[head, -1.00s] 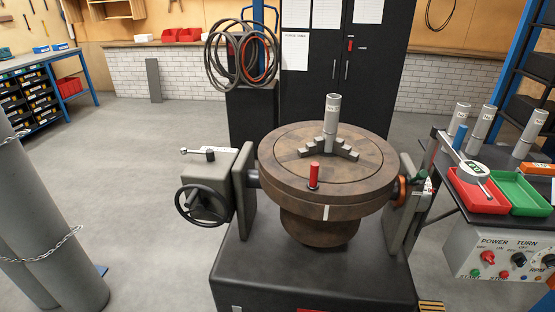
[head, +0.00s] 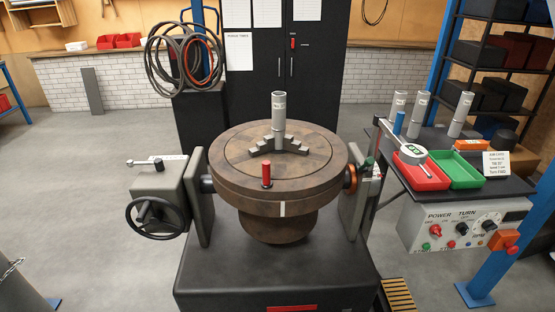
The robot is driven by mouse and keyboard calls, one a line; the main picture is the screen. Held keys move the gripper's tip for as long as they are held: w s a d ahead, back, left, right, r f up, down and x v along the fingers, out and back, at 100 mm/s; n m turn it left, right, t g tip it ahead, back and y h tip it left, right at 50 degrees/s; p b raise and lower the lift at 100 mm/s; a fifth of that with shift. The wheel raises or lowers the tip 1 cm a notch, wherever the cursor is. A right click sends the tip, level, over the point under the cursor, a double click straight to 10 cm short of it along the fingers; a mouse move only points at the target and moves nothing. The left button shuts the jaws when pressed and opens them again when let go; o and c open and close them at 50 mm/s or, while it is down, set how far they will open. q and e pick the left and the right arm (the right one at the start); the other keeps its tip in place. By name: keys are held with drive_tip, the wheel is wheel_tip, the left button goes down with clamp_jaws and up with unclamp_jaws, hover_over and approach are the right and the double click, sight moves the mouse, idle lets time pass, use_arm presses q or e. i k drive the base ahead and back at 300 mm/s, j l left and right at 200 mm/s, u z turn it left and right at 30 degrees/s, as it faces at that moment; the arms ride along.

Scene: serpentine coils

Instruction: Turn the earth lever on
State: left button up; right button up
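A welding positioner with a round brown turntable (head: 235,165) stands in the middle of the head view. On its right side, beside an orange ring (head: 350,179), a small green-tipped handle (head: 367,164) sits by a white label. On its left side, a grey gearbox (head: 160,188) carries a silver bar with a black knob (head: 158,163) and a label too small to read. I cannot tell for sure which of these is the earth lever, or its setting. Neither of my grippers is in view.
A black handwheel (head: 152,216) projects at the left. A grey pipe (head: 279,115) stands on the turntable, near a red peg (head: 266,174). At right are a control box (head: 462,228), red tray (head: 420,172), green tray (head: 456,170) and blue post (head: 505,250).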

sight(369, 161)
drive_tip(key=i+l+u, duration=0.25)
drive_tip(key=l, duration=0.7)
drive_tip(key=i+l+u, duration=0.2)
drive_tip(key=l, duration=0.75)
drive_tip(key=l+u, duration=0.25)
drive_tip(key=l, duration=0.75)
drive_tip(key=k, duration=0.05)
